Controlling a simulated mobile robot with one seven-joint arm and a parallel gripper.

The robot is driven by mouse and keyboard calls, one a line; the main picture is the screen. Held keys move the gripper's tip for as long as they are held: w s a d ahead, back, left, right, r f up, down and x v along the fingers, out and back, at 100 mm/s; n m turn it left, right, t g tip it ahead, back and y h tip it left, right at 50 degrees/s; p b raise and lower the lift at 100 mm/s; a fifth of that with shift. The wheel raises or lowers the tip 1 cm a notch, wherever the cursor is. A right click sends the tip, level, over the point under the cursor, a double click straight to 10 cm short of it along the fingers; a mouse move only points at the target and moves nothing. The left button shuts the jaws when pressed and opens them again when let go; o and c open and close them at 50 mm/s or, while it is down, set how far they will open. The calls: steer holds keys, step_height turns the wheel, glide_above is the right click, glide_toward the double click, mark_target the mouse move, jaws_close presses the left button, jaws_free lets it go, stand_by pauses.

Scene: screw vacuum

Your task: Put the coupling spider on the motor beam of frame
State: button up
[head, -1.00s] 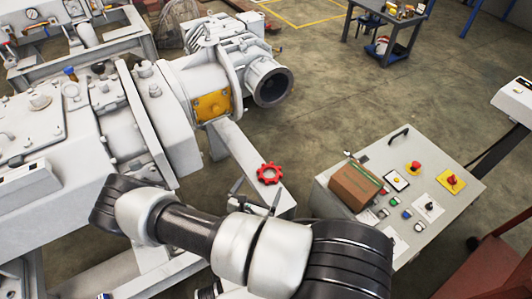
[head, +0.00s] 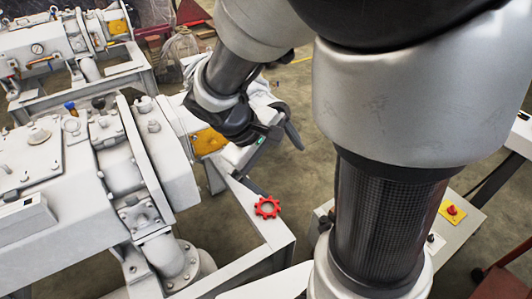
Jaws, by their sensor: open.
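The coupling spider, a red toothed ring (head: 267,206), lies flat on the light grey motor beam of the frame (head: 250,196), near the beam's corner, in the head view. My gripper (head: 274,162) is open and empty. It is above and behind the spider in the picture, apart from it, with its dark fingers spread. My arm covers much of the right half of the view and hides part of the gripper's surroundings.
The white screw vacuum pump (head: 60,190) fills the left. A yellow-orange plate (head: 207,141) shows behind my gripper. The control console (head: 478,222) at the right is mostly hidden by my arm. Another machine (head: 70,50) stands at the back left.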

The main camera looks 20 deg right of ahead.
steer(key=s+a+r+m+t+y, duration=0.2)
steer(key=s+a+r+y, duration=0.1)
steer(key=r, duration=0.3)
steer(key=s+a+r+m+t+y, duration=0.2)
steer(key=s+a+r+t, duration=0.1)
steer(key=s+r, duration=0.2)
steer(key=shift+s+r+m+y, duration=0.2)
steer(key=shift+r+m+y, duration=0.2)
steer(key=shift+r, duration=0.55)
